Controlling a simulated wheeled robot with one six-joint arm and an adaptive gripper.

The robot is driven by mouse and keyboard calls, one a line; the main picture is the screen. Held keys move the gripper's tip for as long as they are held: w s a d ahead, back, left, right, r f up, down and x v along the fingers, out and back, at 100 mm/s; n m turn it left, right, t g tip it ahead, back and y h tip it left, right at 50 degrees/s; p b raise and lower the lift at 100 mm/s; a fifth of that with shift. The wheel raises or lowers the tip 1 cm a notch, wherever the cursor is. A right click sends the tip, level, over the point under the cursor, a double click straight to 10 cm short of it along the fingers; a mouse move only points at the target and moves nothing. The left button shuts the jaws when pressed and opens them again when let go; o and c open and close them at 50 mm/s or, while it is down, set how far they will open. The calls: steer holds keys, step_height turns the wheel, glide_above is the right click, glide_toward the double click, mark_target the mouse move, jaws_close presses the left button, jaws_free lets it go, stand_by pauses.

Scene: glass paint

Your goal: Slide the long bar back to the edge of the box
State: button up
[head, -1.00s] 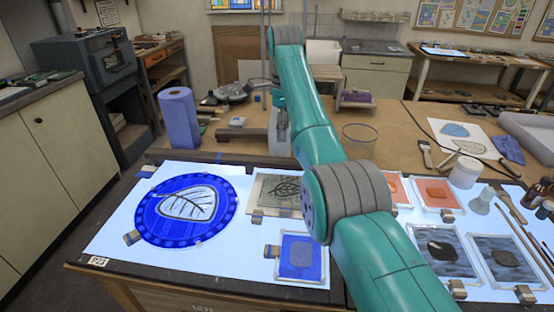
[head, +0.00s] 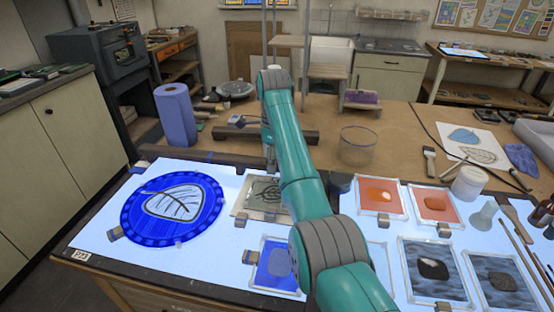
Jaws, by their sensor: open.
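A dark brown long bar (head: 299,136) lies on the wooden bench behind the lit box (head: 92,232), roughly parallel to its back edge, with a strip of bench between them. My arm crosses in front of the bar and hides part of it. My gripper (head: 269,157) points down near the back edge of the box, on the near side of the bar. It is open and looks empty, but its fingers are small and partly behind my arm. I cannot tell whether it touches anything.
A blue leaf roundel (head: 145,225) and several clamped glass pieces lie on the lit box. A blue paper roll (head: 175,115) stands at the back left. A clear round jar (head: 357,146) stands right of the bar. A white pot (head: 468,183) and brushes are at the right.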

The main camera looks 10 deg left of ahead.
jaws_close()
steer(key=shift+w+r, duration=0.1)
steer(key=shift+w, duration=1.6)
jaws_free()
steer(key=shift+w, duration=0.1)
step_height(320, 180, up, 7)
steer(key=shift+r, duration=0.2)
